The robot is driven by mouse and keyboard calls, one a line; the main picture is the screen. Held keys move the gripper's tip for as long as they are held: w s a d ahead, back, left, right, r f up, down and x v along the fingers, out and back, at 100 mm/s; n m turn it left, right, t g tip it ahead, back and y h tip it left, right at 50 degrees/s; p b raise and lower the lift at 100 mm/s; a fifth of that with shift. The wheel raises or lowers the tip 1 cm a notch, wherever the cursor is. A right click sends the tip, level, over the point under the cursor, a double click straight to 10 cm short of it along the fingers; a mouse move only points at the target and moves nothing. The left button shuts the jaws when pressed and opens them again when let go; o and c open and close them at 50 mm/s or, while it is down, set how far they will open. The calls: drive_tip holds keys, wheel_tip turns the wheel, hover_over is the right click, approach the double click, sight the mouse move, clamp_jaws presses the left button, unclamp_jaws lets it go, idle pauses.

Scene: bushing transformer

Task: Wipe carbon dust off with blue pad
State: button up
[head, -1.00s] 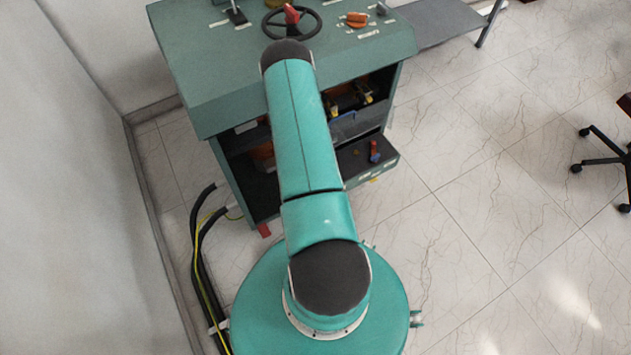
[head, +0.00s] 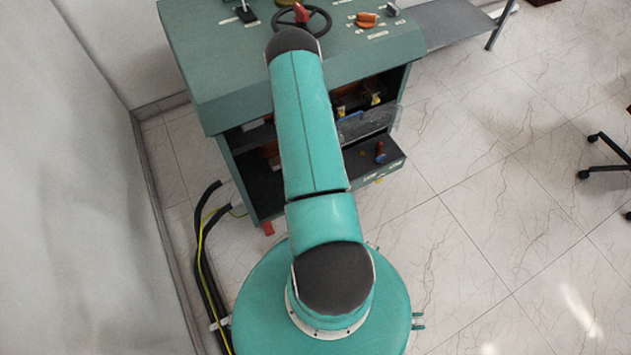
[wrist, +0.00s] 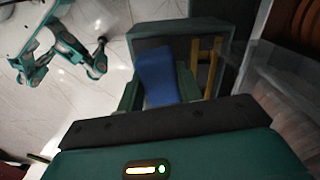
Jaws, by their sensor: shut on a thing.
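In the wrist view, a blue pad (wrist: 156,78) stands between the green fingers of my gripper (wrist: 160,92), which is shut on it. I cannot make out carbon dust in either view. Orange-brown ribbed parts (wrist: 301,25) show at the upper right of the wrist view, apart from the pad.
A clear panel (wrist: 262,70) is close to the gripper's right. In the head view, a handwheel (head: 318,12) and orange knob (head: 367,18) sit on the cabinet top.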

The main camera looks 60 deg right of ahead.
drive_tip(key=s+a, duration=0.5)
drive_tip(key=s, duration=0.5)
drive_tip(key=shift+s+a, duration=0.15)
drive_tip(key=shift+s, duration=0.15)
idle(0.8)
